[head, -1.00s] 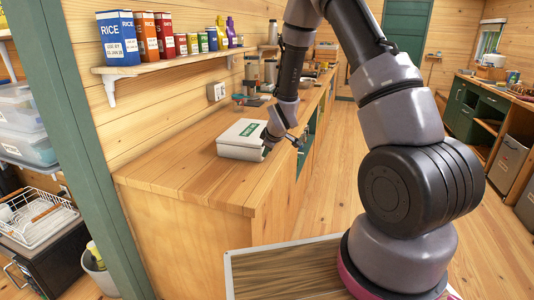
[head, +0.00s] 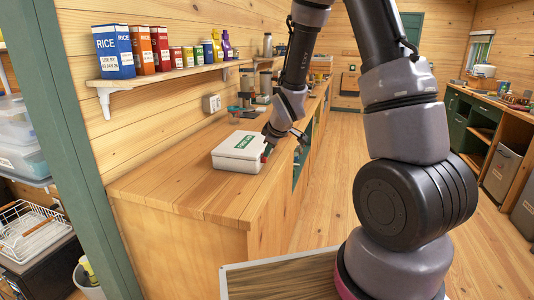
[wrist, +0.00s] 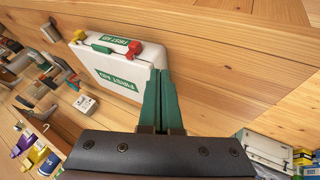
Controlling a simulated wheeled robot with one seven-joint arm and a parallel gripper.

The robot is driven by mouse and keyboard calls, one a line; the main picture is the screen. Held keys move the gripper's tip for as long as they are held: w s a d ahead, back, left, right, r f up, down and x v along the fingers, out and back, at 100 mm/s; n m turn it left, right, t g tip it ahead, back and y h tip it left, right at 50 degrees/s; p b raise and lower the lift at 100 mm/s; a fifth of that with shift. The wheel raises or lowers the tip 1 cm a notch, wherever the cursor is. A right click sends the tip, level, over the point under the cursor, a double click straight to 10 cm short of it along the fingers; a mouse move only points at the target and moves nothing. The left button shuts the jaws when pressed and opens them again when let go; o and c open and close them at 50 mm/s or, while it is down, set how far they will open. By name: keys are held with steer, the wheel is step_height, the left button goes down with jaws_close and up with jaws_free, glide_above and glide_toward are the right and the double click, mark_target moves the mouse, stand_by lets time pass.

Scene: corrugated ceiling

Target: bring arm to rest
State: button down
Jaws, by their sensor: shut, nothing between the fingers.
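My gripper (wrist: 160,98) is shut and empty in the wrist view, its two green fingers pressed together. In the head view my gripper (head: 268,151) is at the right edge of a white first aid box (head: 236,153), partly in front of it. The box lies on the wooden counter, with a green label on top. The wrist view also shows the first aid box (wrist: 125,78), with its green handle and a red and a yellow latch. The fingertips overlap the box there, and I cannot tell whether they touch it.
The wooden counter (head: 185,190) runs along the left wall and is clear in front of the box. A wall shelf (head: 180,71) above holds rice boxes and other packages. The wooden floor (head: 335,160) is open to the right. A green post (head: 85,150) stands at left.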

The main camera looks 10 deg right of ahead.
steer(key=s+d+r+m, duration=0.2)
steer(key=s+r+m, duration=0.25)
steer(key=r, duration=0.45)
steer(key=s+d+r+m, duration=0.3)
steer(key=s+r, duration=0.2)
steer(key=r, duration=0.4)
steer(key=s+r+m, duration=0.4)
steer(key=s+r, duration=0.1)
steer(key=s, duration=0.3)
steer(key=s+r+m, duration=0.3)
steer(key=s+r, duration=0.2)
steer(key=s, duration=0.4)
steer(key=shift+s+d+m+y, duration=0.25)
steer(key=shift+d+m+y, duration=0.1)
steer(key=shift+y, duration=0.05)
